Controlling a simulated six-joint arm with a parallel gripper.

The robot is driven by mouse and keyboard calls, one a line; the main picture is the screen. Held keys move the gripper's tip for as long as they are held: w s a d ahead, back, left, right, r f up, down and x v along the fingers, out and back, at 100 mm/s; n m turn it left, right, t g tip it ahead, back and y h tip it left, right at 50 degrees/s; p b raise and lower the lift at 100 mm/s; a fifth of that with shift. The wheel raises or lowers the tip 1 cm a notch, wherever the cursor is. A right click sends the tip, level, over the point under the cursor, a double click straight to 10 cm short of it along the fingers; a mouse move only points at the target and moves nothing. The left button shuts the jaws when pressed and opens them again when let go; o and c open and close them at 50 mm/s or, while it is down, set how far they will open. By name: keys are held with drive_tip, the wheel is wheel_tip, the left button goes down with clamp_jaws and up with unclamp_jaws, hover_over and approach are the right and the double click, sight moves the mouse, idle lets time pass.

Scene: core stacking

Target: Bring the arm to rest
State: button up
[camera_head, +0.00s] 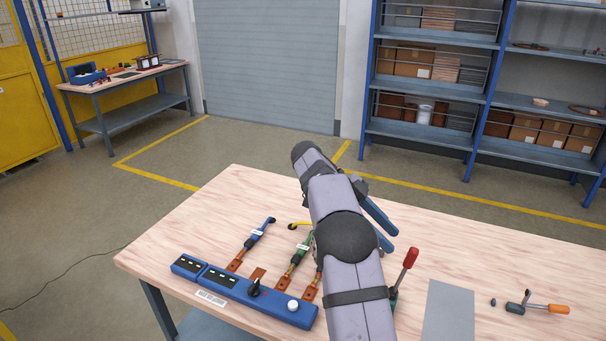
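My arm reaches from the bottom edge up over the wooden workbench (215,215). My gripper (389,241) is at the right side of the arm, with two blue-grey fingers that appear spread apart and nothing visible between them. The wrist and part of the gripper are hidden behind the arm. A yellow piece (299,225) lies close to the arm.
A red-handled lever (409,260) stands right of the arm. A grey plate (448,312) and an orange-handled clamp (540,307) lie farther right. The bench's back right is clear. Shelves (430,135) and a second bench (125,85) stand well behind.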

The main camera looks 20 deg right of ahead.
drive_tip(key=s+a+f+n+t+y, duration=0.2)
drive_tip(key=s+a+f+n, duration=0.3)
drive_tip(key=a+n, duration=0.3)
drive_tip(key=s+a+f+n+t+y, duration=0.2)
drive_tip(key=s+a+f+n, duration=0.3)
drive_tip(key=a+n, duration=0.3)
drive_tip(key=s+a+f+n+t+y, duration=0.3)
drive_tip(key=s+a+f+n, duration=0.2)
drive_tip(key=s+a+n, duration=0.2)
drive_tip(key=a+n, duration=0.2)
drive_tip(key=n, duration=0.2)
drive_tip(key=shift+s+f, duration=0.3)
